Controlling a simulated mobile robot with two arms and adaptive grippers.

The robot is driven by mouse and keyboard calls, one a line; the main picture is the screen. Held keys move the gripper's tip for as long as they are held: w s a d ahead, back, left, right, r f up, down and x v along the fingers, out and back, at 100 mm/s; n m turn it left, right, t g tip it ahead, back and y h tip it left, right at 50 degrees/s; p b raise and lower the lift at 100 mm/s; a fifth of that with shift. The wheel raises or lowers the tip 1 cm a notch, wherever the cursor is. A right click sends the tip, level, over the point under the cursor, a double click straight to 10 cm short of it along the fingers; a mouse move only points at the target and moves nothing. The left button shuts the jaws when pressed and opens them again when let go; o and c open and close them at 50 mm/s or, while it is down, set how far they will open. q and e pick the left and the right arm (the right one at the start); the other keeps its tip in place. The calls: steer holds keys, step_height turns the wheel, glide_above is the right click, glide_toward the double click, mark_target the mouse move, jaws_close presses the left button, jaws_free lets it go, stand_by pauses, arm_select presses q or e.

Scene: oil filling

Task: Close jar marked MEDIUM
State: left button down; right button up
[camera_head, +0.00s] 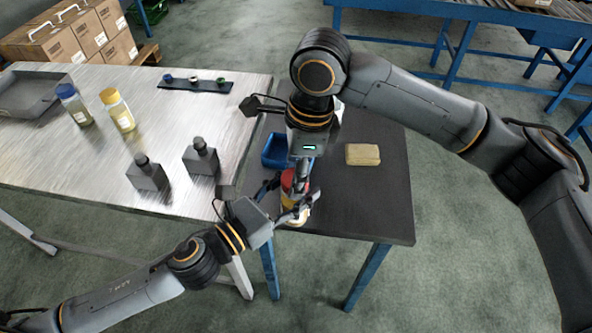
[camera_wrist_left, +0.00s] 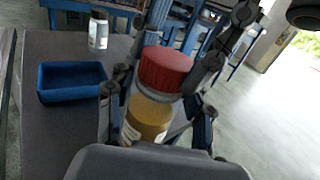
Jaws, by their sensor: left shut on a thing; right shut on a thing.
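A jar of amber liquid (camera_wrist_left: 148,118) with a red lid (camera_wrist_left: 166,70) stands upright over the dark table; its label is mostly hidden and I cannot read it. The red lid also shows in the head view (camera_head: 288,180). My left gripper (camera_head: 287,204) comes in from the lower left and is shut around the jar body. My right gripper (camera_head: 303,182) reaches down from above and is shut on the red lid. The lid sits on the jar top; I cannot tell how tightly.
A blue tray (camera_head: 268,158) and a tan block (camera_head: 362,154) lie on the dark table (camera_head: 375,205). The metal table holds a blue-lidded jar (camera_head: 73,104), a yellow-lidded jar (camera_head: 118,110), two grey blocks and a lid strip (camera_head: 195,86).

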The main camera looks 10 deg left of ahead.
steer(key=shift+s+a+m, duration=0.2)
steer(key=shift+a+m, duration=0.15)
steer(key=shift+m, duration=0.65)
steer(key=shift+w+d+m, duration=0.2)
steer(key=shift+d+m, duration=0.2)
steer(key=shift+m, duration=0.2)
steer(key=o, duration=0.7)
steer(key=shift+c, duration=0.2)
